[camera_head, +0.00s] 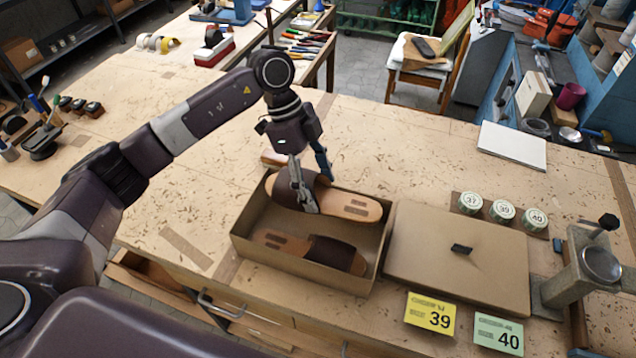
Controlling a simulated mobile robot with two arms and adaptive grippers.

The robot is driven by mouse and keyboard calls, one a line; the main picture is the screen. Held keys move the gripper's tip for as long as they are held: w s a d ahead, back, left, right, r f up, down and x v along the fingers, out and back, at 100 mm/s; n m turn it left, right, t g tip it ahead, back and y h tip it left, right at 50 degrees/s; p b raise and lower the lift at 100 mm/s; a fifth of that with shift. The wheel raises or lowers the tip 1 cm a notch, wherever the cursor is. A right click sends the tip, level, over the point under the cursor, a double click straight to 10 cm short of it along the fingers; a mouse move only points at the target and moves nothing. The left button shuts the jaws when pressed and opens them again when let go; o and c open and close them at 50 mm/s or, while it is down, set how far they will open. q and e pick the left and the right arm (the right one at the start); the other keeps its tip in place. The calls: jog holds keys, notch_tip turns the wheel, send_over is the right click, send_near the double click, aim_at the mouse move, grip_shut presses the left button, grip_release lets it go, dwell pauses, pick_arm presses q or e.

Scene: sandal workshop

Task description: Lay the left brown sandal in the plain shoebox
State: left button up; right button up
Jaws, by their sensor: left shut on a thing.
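My left gripper (311,184) comes down from above and is shut on a brown sandal (357,206) at its dark strap. This sandal is over the far half of the open plain cardboard shoebox (294,275), its heel end pointing right. I cannot tell if it touches the box floor. A second brown sandal (276,240) lies in the near half of the box, its strap toward the right. The two sandals point opposite ways. My right gripper is not in view.
A flat cardboard lid (440,265) with a small dark piece on it lies right of the box. Yellow "39" (430,314) and green "40" (498,335) cards lie in front. Several round tins (502,211) and a metal press (570,275) stand right. The bench left of the box is mostly clear.

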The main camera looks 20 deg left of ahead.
pick_arm(q)
jog(key=o, duration=1.5)
jog(key=shift+c, duration=0.2)
jog(key=shift+r, duration=0.2)
jog(key=shift+r, duration=0.35)
jog(key=b+v, duration=0.3)
jog(key=v, duration=0.9)
